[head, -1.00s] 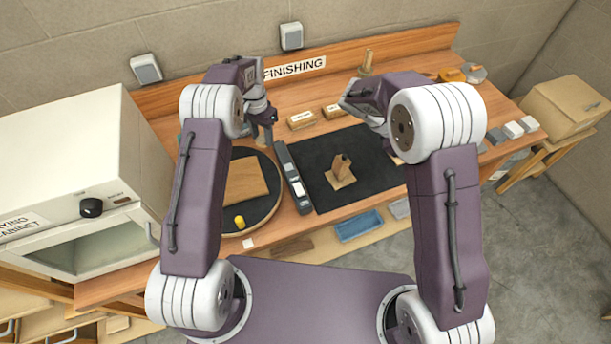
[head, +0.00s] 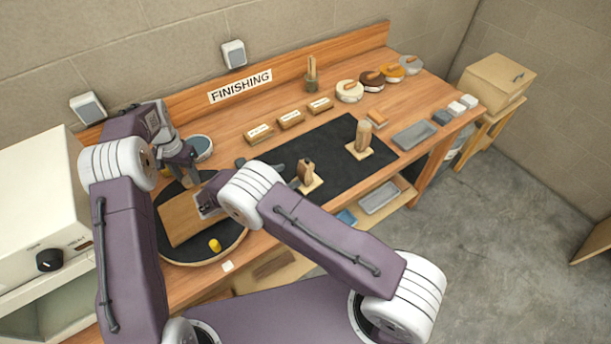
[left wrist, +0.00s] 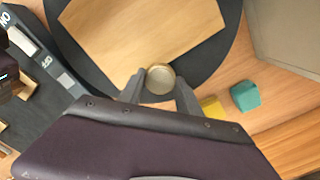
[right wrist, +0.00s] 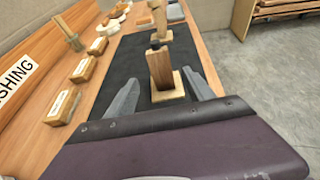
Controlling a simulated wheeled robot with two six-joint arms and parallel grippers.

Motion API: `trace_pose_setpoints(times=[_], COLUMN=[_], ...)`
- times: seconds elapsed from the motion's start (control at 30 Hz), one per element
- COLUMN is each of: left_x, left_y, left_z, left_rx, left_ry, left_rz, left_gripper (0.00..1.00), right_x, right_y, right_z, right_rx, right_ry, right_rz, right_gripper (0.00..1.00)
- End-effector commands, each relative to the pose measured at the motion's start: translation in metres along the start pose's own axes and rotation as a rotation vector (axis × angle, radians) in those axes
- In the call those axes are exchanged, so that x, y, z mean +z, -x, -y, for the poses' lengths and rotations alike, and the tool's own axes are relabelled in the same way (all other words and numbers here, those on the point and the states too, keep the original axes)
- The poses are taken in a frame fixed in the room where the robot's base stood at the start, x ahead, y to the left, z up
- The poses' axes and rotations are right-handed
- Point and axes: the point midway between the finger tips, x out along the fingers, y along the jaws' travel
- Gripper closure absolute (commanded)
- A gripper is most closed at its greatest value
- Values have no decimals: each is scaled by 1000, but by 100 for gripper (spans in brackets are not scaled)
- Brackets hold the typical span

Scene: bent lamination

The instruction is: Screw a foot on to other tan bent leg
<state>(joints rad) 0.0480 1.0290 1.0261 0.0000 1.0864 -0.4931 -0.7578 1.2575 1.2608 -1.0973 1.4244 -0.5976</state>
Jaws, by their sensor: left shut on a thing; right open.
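My left gripper (head: 190,177) is over the round black turntable at the left. In the left wrist view its fingers are shut on a round brass-coloured foot (left wrist: 159,79). One tan bent leg (head: 305,171) stands on a square wooden base on the black mat. My right gripper (right wrist: 161,82) is open, with its fingers either side of this leg (right wrist: 161,66), low and apart from it as far as I can tell. The leg's top end is dark. The other tan bent leg (head: 362,134) stands on its own base further right. My right arm partly hides its gripper in the head view.
A wooden board (head: 180,220) lies on the turntable (head: 190,257), with a yellow cylinder (head: 215,245) near its edge. Labelled blocks (head: 290,119) line the back. The mat (head: 335,185) is otherwise mostly clear.

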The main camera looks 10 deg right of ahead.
Motion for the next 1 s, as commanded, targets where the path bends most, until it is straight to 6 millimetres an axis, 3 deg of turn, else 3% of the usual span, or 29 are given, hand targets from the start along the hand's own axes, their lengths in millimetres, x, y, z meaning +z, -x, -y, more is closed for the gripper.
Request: trace_pose_setpoints(times=[0.17, 0.53, 0.9, 1.0], left_x=[0, 0, 0, 0], left_y=[1, 4, 4, 7], left_z=[0, 0, 0, 0], left_rx=[0, 0, 0, 0], left_ry=[0, 0, 0, 0], left_rz=[0, 0, 0, 0], left_gripper=[97, 97, 97, 97], right_x=[1, 1, 1, 2], right_y=[-5, -65, -70, -81], right_z=[0, 1, 0, 2], right_rx=[-3, -4, -2, -5], right_ry=[-1, -1, -1, -1], right_rz=[0, -1, -1, -1], right_gripper=[38, 38, 38, 38])
